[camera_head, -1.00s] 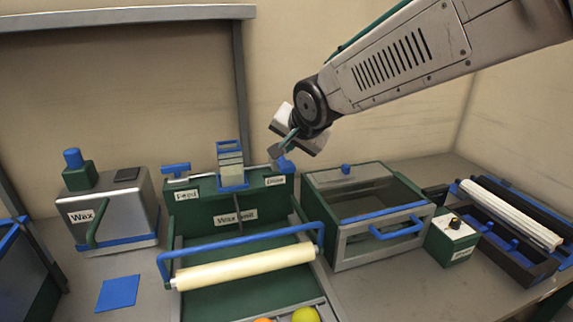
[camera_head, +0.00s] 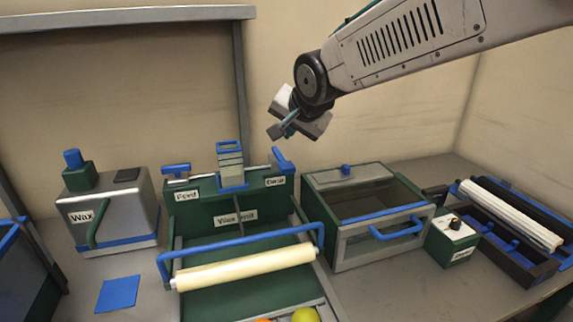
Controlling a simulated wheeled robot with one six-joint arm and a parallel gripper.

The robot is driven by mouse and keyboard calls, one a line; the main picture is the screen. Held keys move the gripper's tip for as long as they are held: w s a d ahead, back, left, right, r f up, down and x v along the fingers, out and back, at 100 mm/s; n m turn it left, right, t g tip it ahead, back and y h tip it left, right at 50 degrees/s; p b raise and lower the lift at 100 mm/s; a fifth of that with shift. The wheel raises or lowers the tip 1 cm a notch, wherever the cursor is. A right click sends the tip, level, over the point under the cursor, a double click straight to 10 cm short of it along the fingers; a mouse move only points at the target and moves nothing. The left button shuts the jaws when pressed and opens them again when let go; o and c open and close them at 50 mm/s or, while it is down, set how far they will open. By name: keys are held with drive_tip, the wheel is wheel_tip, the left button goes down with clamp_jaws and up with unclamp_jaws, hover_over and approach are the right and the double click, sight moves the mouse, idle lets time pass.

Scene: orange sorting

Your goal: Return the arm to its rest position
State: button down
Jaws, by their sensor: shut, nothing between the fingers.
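My arm reaches in from the top right. My gripper (camera_head: 277,132) is at its end, above the right part of the green machine (camera_head: 205,213) in the middle. It is shut and empty, in the air, apart from the blue lever (camera_head: 282,160) below it. The wall is behind it.
A wax box (camera_head: 110,212) stands at the left. A glass-fronted box (camera_head: 365,215) with a blue handle, a small knob box (camera_head: 453,240) and a roller tray (camera_head: 508,225) stand at the right. A pale roller (camera_head: 245,266) and a yellow-green fruit (camera_head: 305,315) are in front.

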drive_tip(key=s+d+f+n+g+h, duration=0.1)
drive_tip(key=s+d+f+g, duration=0.1)
drive_tip(key=s+d, duration=0.6)
drive_tip(key=s+d+f+n+g+h, duration=0.1)
drive_tip(key=s+d+f+n+g, duration=0.1)
drive_tip(key=s+d, duration=0.6)
drive_tip(key=s+d+f+n+g+h, duration=0.1)
drive_tip(key=s+d, duration=0.8)
drive_tip(key=s, duration=0.9)
drive_tip(key=shift+f+n+g, duration=0.3)
drive_tip(key=shift+f+g, duration=0.6)
drive_tip(key=shift+g, duration=0.3)
drive_tip(key=c, duration=2.1)
unclamp_jaws()
drive_tip(key=shift+c, duration=0.2)
